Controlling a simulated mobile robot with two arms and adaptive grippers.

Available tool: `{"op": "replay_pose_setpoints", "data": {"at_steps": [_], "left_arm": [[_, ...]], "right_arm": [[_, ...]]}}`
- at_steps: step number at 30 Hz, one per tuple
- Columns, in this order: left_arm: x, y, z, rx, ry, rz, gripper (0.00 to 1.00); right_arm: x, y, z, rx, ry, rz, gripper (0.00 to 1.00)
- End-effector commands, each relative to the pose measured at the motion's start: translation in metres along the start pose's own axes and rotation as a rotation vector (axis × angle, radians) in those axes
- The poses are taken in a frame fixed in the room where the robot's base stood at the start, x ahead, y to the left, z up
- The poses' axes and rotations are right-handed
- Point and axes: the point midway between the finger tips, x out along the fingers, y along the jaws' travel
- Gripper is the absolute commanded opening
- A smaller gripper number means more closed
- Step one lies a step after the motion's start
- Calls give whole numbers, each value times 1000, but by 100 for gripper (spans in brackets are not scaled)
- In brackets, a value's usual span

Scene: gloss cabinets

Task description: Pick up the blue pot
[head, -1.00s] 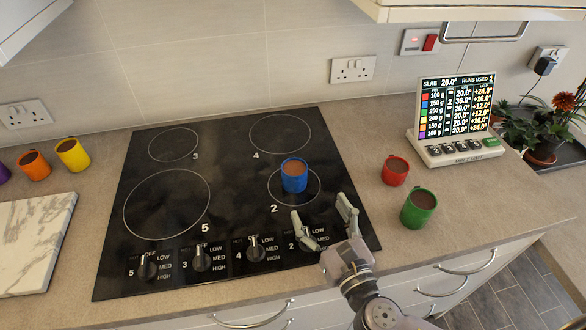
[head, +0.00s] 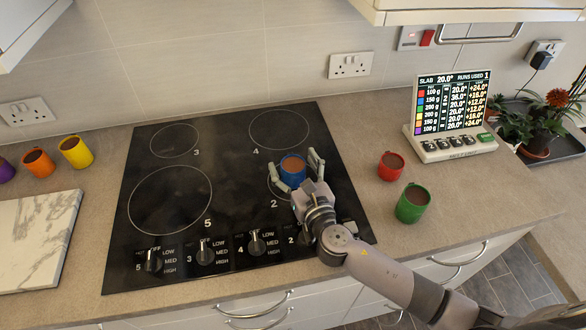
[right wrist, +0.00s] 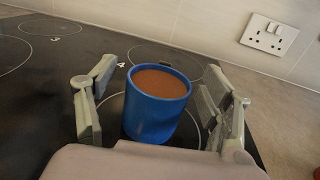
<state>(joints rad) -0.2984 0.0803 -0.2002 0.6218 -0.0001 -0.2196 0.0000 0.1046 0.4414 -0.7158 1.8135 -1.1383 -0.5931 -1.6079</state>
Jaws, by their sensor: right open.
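The blue pot (head: 293,170), filled with something brown, stands upright on the ring marked 2 of the black hob (head: 235,205). My right gripper (head: 297,167) is open, with one finger on each side of the pot's near part. In the right wrist view the pot (right wrist: 155,118) sits between the two open fingers (right wrist: 158,105), with a visible gap on the left; the right finger is close to it, and I cannot tell whether it touches. My left gripper is not in view.
A red pot (head: 390,167) and a green pot (head: 412,204) stand right of the hob. Orange (head: 38,163) and yellow (head: 76,152) pots stand at left, behind a marble slab (head: 40,240). A display panel (head: 453,105) stands at back right. Knobs line the hob's front.

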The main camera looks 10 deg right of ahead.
Motion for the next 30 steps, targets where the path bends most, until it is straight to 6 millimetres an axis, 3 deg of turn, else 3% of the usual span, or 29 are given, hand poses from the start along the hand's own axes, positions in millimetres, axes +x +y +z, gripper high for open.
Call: {"op": "replay_pose_setpoints", "data": {"at_steps": [6, 30], "left_arm": [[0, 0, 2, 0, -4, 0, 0], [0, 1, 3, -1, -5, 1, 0]], "right_arm": [[1, 0, -1, 1, 1, 1, 74], [0, 0, 0, 1, 1, 0, 21]]}}
